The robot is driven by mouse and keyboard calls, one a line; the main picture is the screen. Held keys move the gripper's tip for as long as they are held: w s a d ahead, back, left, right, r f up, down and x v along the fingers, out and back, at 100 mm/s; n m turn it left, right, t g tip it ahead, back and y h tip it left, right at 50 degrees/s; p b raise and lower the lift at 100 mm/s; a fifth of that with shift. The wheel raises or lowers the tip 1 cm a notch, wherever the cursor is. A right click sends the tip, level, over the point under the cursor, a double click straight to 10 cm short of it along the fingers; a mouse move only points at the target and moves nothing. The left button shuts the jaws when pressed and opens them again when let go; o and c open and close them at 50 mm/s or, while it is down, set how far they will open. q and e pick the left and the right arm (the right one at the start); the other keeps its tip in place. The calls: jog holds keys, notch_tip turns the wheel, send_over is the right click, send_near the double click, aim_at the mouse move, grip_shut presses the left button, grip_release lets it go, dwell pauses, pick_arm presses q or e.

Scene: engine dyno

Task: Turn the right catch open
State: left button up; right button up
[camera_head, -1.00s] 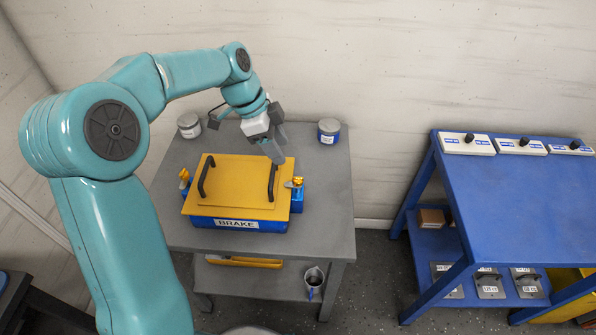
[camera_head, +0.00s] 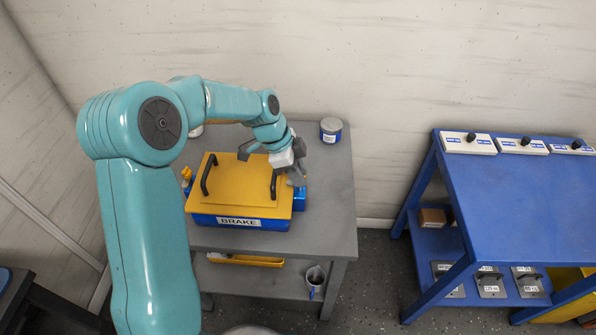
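The brake box is blue with a yellow lid (camera_head: 232,195) and a "BRAKE" label (camera_head: 239,222), and it stands on the grey table. The lid has two black handles. The right catch is hidden behind my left gripper (camera_head: 297,178); only its blue mount (camera_head: 300,200) shows at the box's right side. The left catch (camera_head: 187,174) is yellow and partly covered by my arm. My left gripper points down at the right catch; whether it touches it or how far its fingers are apart cannot be seen. My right gripper is out of view.
A blue-and-grey tin (camera_head: 330,130) stands on the grey table (camera_head: 328,215) behind the box. A blue bench (camera_head: 510,195) stands to the right, with floor between.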

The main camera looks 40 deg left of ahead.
pick_arm(q)
jog(key=shift+r, duration=0.1)
grip_shut()
